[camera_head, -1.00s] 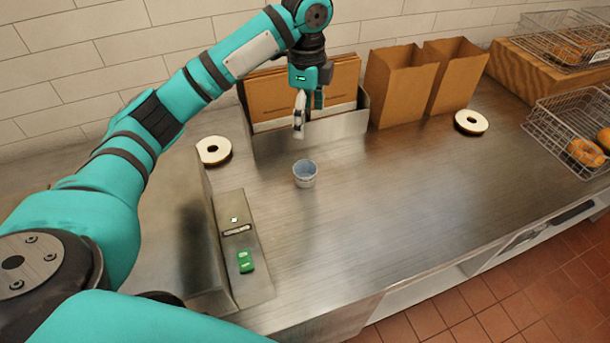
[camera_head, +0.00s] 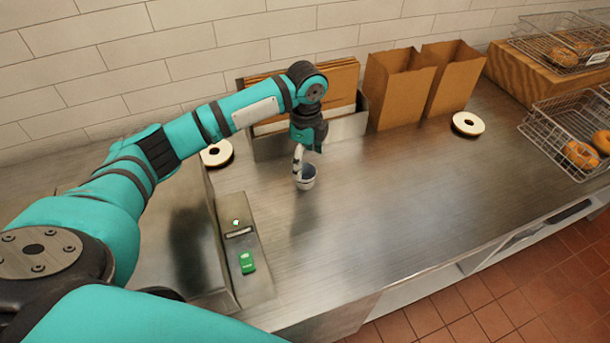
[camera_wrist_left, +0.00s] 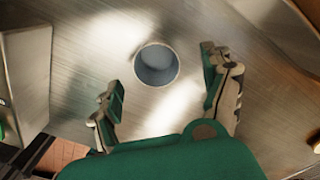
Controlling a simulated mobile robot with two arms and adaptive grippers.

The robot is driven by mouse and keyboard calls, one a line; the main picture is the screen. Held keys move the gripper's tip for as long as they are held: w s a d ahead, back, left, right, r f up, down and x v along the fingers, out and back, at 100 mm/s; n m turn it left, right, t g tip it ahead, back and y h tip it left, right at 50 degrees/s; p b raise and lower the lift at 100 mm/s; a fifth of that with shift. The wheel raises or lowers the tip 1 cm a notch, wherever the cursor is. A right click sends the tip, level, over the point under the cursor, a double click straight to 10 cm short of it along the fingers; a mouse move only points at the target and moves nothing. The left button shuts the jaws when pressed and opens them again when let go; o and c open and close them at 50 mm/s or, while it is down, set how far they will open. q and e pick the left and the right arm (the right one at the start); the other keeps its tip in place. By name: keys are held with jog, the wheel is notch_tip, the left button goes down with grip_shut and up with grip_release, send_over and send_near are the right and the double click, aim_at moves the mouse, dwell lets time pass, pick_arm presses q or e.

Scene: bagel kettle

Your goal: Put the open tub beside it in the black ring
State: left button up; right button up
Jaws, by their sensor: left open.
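The open tub (camera_head: 307,182), small and white-rimmed with a blue-grey inside, stands upright on the steel counter. My left gripper (camera_head: 301,168) is lowered over it, and a finger partly hides it in the head view. In the left wrist view the tub (camera_wrist_left: 157,65) appears between and ahead of the open fingers (camera_wrist_left: 168,95), with visible gaps on both sides. Two ring-shaped pieces with cream tops and dark sides lie on the counter: one left (camera_head: 216,154), partly behind my arm, and one right (camera_head: 468,124). My right gripper is out of view.
A metal holder with brown cardboard (camera_head: 345,125) stands behind the gripper. Two open paper bags (camera_head: 398,88) stand to its right. Wire baskets with bagels (camera_head: 570,130) are far right. A box with a green switch (camera_head: 247,262) stands front left. The counter's middle right is clear.

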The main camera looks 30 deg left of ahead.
aim_at(305, 172)
pick_arm(q)
jog(key=f, duration=0.1)
jog(key=f+p, duration=0.1)
jog(key=f, duration=0.1)
jog(key=shift+s+f, duration=0.3)
jog(key=shift+f, duration=0.6)
jog(key=c, duration=0.9)
jog(key=shift+c, duration=0.5)
